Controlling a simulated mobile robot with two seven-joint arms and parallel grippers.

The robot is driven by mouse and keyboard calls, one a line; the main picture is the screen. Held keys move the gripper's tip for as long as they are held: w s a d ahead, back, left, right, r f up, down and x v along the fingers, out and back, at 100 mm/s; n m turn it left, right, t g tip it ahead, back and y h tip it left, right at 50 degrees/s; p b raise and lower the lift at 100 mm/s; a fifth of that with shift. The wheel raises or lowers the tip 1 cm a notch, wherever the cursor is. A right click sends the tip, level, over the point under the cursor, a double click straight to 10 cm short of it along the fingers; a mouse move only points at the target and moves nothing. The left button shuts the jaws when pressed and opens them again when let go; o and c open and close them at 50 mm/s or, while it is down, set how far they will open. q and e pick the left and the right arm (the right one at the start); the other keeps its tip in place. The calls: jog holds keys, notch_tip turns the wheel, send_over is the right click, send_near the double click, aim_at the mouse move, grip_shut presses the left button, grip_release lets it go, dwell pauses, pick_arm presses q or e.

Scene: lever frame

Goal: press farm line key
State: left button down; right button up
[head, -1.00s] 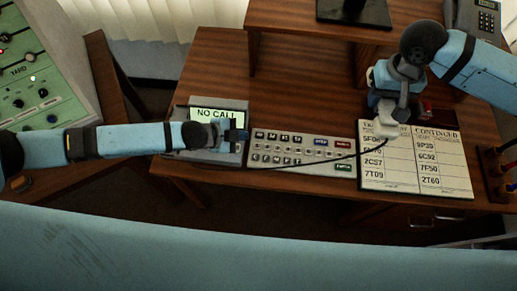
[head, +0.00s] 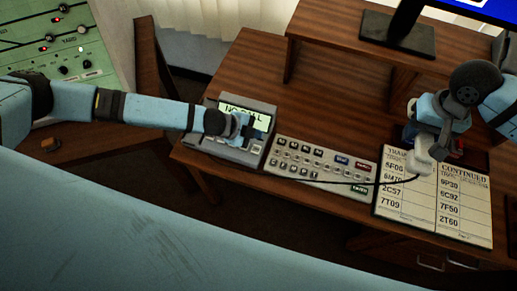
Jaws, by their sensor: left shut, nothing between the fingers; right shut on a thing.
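A grey desk unit (head: 262,149) with a lit screen (head: 233,110) reading "NO CALL" stands at the left of the desk. My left gripper (head: 246,130) is shut and empty, over the front of this unit and covering part of it. I cannot tell whether it touches the unit. No key marked for the farm line can be read; keys on the unit are small or hidden behind the gripper. My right gripper (head: 424,150) is shut on a pale grey handset-like piece (head: 421,165) with a black cord, above the train sheet.
A key panel (head: 315,165) with several buttons lies right of the unit, its labels too small to read. The black cord (head: 345,183) crosses it. The train sheet (head: 462,205) lies at right, a raised wooden shelf (head: 345,50) behind. A green yard panel (head: 75,40) stands left.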

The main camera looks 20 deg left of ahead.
pick_arm(q)
jog(key=b, duration=0.5)
send_over(256, 150)
notch_tip(256, 150, down, 7)
jog(key=shift+s+f, duration=0.1)
jog(key=shift+f+b, duration=0.3)
jog(key=shift+b, duration=0.05)
dwell(1.3)
jog(key=shift+f, duration=0.45)
jog(key=shift+f, duration=0.35)
dwell(0.5)
jog(key=shift+r, duration=0.1)
jog(key=shift+r+p, duration=0.7)
jog(key=shift+p, duration=0.1)
